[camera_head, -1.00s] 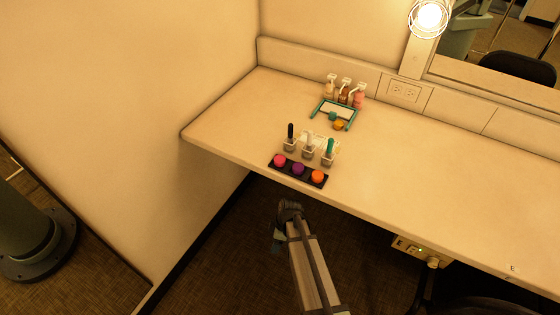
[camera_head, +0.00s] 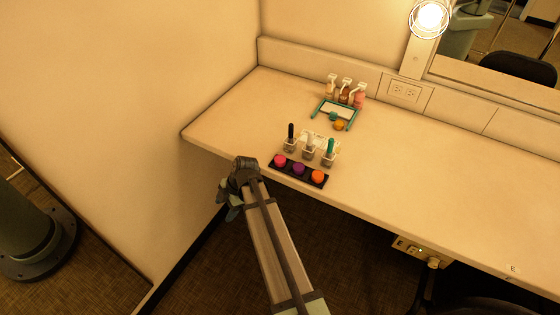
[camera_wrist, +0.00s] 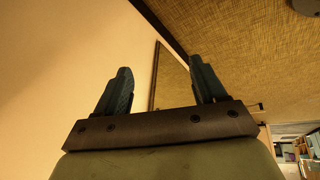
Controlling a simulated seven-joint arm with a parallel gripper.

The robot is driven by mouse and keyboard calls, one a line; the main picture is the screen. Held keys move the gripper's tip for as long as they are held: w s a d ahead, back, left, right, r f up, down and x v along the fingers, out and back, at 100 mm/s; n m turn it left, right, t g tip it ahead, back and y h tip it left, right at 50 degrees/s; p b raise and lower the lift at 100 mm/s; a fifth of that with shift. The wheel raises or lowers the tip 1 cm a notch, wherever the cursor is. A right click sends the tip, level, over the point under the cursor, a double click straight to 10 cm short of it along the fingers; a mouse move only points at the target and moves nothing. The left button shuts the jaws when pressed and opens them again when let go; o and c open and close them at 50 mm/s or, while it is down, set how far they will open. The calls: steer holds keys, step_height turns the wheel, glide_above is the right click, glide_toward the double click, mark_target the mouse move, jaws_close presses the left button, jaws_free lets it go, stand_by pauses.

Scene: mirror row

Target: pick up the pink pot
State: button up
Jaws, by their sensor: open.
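The pink pot (camera_head: 280,160) sits at the left end of a black tray (camera_head: 289,172) near the counter's front edge. A purple pot (camera_head: 298,169) and an orange pot (camera_head: 317,176) sit to its right in the same tray. My gripper (camera_head: 230,207) is in front of the counter edge, left of and below the tray in the head view, apart from the pots. In the wrist view my gripper (camera_wrist: 160,88) is open, with nothing between its two fingers. No pot shows in the wrist view.
Behind the tray stand small clear cups (camera_head: 309,153) holding a dark, a pale and a teal-handled item. Farther back are a teal frame (camera_head: 324,104), an amber item (camera_head: 339,125) and pump bottles (camera_head: 346,94). The counter (camera_head: 430,190) is clear to the right. A wall rises at left.

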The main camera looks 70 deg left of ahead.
step_height(320, 180, up, 8)
steer(key=w+a+f+n, duration=0.1)
steer(key=w+n, duration=0.1)
step_height(320, 180, up, 21)
steer(key=n+t, duration=0.3)
steer(key=t, duration=0.2)
glide_above(280, 159)
step_height(280, 159, down, 14)
steer(key=shift+a+r, duration=0.1)
steer(key=c, duration=1.1)
steer(key=shift+c, duration=0.2)
